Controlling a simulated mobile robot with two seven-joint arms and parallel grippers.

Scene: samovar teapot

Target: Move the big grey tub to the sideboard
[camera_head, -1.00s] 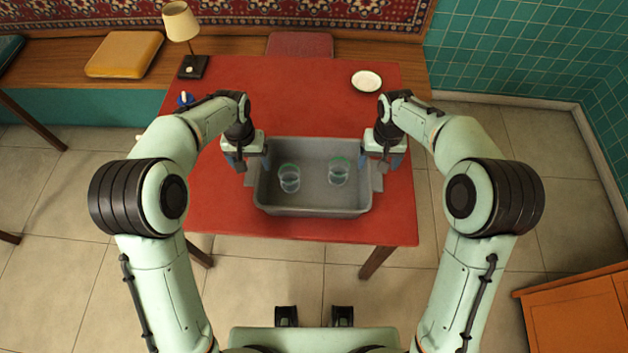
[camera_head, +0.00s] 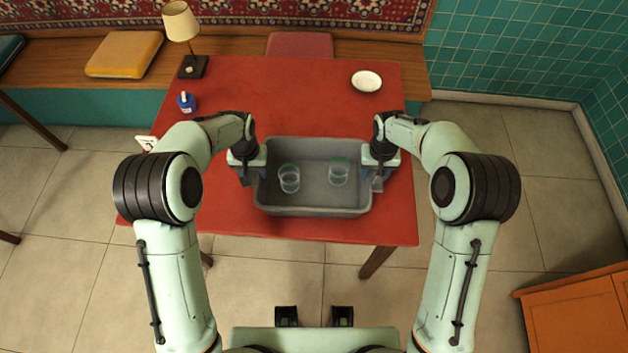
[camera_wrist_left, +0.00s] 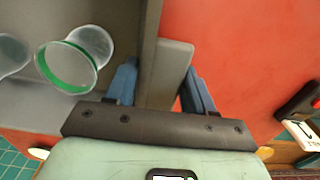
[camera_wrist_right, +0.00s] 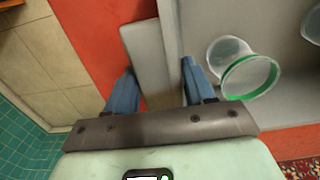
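The big grey tub (camera_head: 313,209) stands on the red table (camera_head: 300,95), with two clear green-rimmed glasses (camera_head: 289,180) (camera_head: 339,172) inside. My left gripper (camera_head: 246,174) is at the tub's left end. In the left wrist view its blue fingers (camera_wrist_left: 160,88) are apart, either side of the tub's grey end handle (camera_wrist_left: 168,75). My right gripper (camera_head: 381,172) is at the right end. In the right wrist view its fingers (camera_wrist_right: 158,88) are also apart, astride the other handle (camera_wrist_right: 148,60). An orange cabinet, perhaps the sideboard (camera_head: 582,312), is at the lower right.
A lamp (camera_head: 181,28), a blue bottle (camera_head: 187,103) and a white dish (camera_head: 366,80) stand on the table away from the tub. A white card (camera_head: 146,143) is at its left edge. Tiled floor (camera_head: 545,205) is clear between table and cabinet.

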